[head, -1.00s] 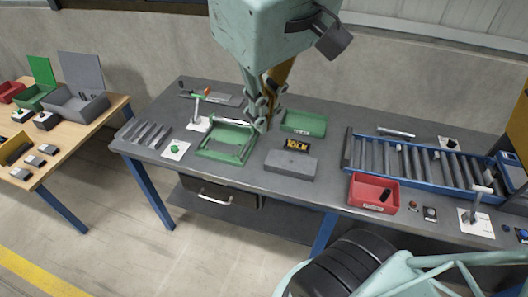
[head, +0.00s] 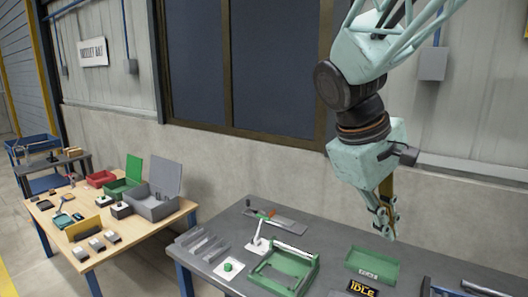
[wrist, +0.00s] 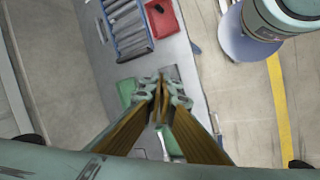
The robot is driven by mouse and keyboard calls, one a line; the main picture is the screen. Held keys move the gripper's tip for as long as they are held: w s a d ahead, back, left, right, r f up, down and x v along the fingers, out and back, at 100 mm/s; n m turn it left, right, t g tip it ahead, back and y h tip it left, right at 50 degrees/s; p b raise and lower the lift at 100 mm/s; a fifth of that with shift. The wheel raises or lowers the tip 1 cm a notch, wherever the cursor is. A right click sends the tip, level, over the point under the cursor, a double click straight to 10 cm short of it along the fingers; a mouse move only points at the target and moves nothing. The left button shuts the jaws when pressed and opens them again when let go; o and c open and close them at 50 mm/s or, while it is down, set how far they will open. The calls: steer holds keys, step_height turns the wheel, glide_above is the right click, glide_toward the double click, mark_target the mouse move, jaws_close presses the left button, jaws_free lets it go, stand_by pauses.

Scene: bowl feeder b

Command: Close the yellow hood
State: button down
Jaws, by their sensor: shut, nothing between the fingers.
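An upright yellow panel (head: 83,228) stands on the wooden table at the left in the head view. I cannot tell for sure whether it is the yellow hood, and no other clear hood shows now. My gripper (head: 389,230) hangs above the grey bench at the right, far from the panel, with its fingers together and empty. In the wrist view the gripper (wrist: 162,80) points down over the bench, and no yellow panel shows there.
The grey bench (head: 232,224) holds a green frame (head: 285,268), a green tray (head: 372,264), a white-based lever (head: 258,243) and an IDLE display (head: 358,288). Grey (head: 153,203) and green (head: 120,191) boxes with raised lids stand on the wooden table. A floor gap separates the tables.

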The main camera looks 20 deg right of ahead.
steer(key=s+d+n+g+h+p, duration=0.1)
steer(key=s+d+g, duration=0.2)
steer(key=d, duration=1)
steer(key=s+d+n+g+h+p, duration=0.1)
steer(key=s+d+g, duration=0.25)
steer(key=d, duration=0.95)
steer(key=s+d+f+n+g+p, duration=0.1)
steer(key=s+d+f+g, duration=0.1)
steer(key=s+d, duration=0.7)
steer(key=s+d+f+n+g+p, duration=0.1)
steer(key=s+d+f+n+g, duration=0.1)
steer(key=s+d, duration=0.7)
steer(key=d+f+g, duration=0.1)
steer(key=d, duration=0.6)
steer(key=shift+s+h+p, duration=0.3)
steer(key=shift+h+p, duration=0.05)
steer(key=shift+h, duration=0.05)
steer(key=shift+s, duration=0.1)
steer(key=r+x, duration=0.2)
steer(key=x, duration=1)
steer(key=shift+s+d+r, duration=0.25)
steer(key=shift+s+d, duration=0.05)
steer(key=shift+s, duration=0.35)
